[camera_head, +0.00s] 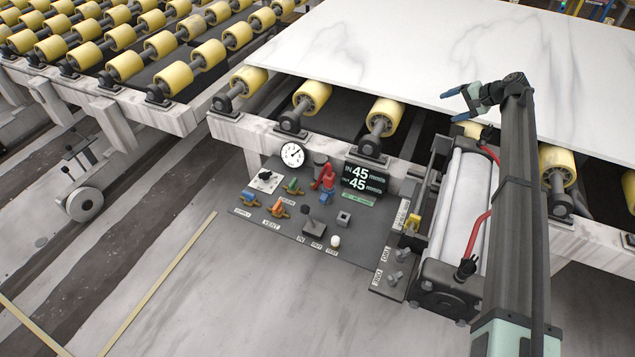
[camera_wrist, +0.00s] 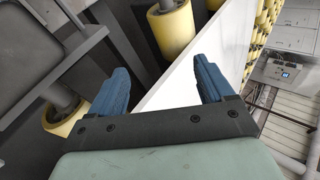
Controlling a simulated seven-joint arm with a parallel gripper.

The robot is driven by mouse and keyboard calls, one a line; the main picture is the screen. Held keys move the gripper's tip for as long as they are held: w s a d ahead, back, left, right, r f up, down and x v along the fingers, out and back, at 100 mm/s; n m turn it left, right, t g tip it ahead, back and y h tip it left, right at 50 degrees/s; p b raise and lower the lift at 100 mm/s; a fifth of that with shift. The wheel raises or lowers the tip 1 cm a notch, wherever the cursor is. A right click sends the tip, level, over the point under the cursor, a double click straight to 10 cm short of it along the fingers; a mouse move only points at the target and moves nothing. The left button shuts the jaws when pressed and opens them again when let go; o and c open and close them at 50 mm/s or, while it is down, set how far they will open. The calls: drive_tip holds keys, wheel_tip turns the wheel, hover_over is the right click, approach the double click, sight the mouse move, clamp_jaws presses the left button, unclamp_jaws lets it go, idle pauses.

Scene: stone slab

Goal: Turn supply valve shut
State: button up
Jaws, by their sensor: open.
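A small brass valve with a blue handle (camera_head: 248,197) sits on the left of the dark control panel, just above a label that seems to read SUPPLY (camera_head: 243,212). Beside it is a valve with an orange handle (camera_head: 278,208), above a VENT label (camera_head: 271,225). My gripper (camera_head: 456,105) is raised over the white marble slab, far up and right of the valves. It is open and empty, its fingers pointing left. In the wrist view its two blue fingers (camera_wrist: 158,82) are spread apart with nothing between them. The valves do not show in the wrist view.
The control panel (camera_head: 310,240) also bears a gauge (camera_head: 293,155), a green-handled valve (camera_head: 292,187), a red fitting (camera_head: 324,178), a display (camera_head: 364,178) and a black lever (camera_head: 315,225). A large cylinder (camera_head: 463,215) stands at its right. Yellow rollers (camera_head: 311,96) lie behind.

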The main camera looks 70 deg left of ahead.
drive_tip(key=s+a+n+g+h, duration=0.15)
drive_tip(key=s+a, duration=0.45)
drive_tip(key=s, duration=0.9)
drive_tip(key=s+a+n+h, duration=0.2)
drive_tip(key=s+a, duration=0.4)
drive_tip(key=s, duration=0.8)
drive_tip(key=s+a+n+g+h, duration=0.15)
drive_tip(key=s+a, duration=0.45)
drive_tip(key=s, duration=0.9)
drive_tip(key=m+t+h, duration=0.2)
drive_tip(key=t+h, duration=0.2)
drive_tip(key=h, duration=0.2)
hover_over(248, 193)
drive_tip(key=w+a, duration=0.4)
wheel_tip(248, 193, down, 15)
drive_tip(key=x, duration=1.3)
drive_tip(key=shift+w+d+f, duration=0.2)
drive_tip(key=shift+d+f, duration=0.05)
drive_tip(key=shift+f, duration=0.1)
drive_tip(key=shift+h, duration=0.3)
drive_tip(key=c, duration=1)
